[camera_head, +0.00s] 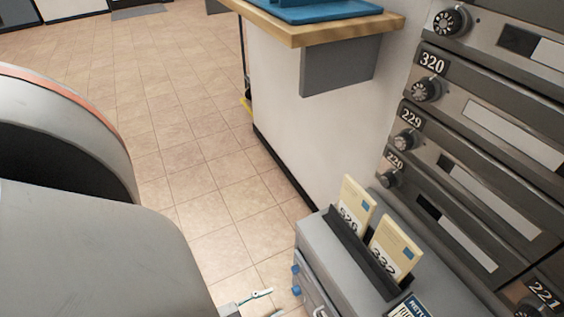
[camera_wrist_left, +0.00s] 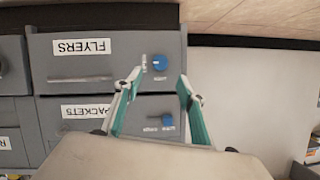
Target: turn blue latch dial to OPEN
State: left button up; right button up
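Two blue latch dials show in the left wrist view, on grey drawer fronts that appear upside down. One dial (camera_wrist_left: 160,62) is on the drawer marked FLYERS (camera_wrist_left: 105,62); the other dial (camera_wrist_left: 167,119) is on the drawer marked PACKETS (camera_wrist_left: 55,110). The small lettering around the dials is too blurred to read. My left gripper (camera_wrist_left: 160,82) is open, its teal fingers apart and nothing between them. Its tips appear on either side of the FLYERS dial, with a gap. In the head view my left gripper (camera_head: 268,302) is at the bottom edge, left of the cabinet's blue dials (camera_head: 296,280).
The grey cabinet (camera_head: 312,232) carries a dark holder (camera_head: 350,250) with cream envelopes. A wall of grey numbered mailboxes (camera_head: 500,140) rises at right. A white counter (camera_head: 285,130) with a wooden top stands behind. The tiled floor (camera_head: 190,130) is clear.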

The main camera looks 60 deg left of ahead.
pick_arm(q)
jog(key=shift+v, duration=1.7)
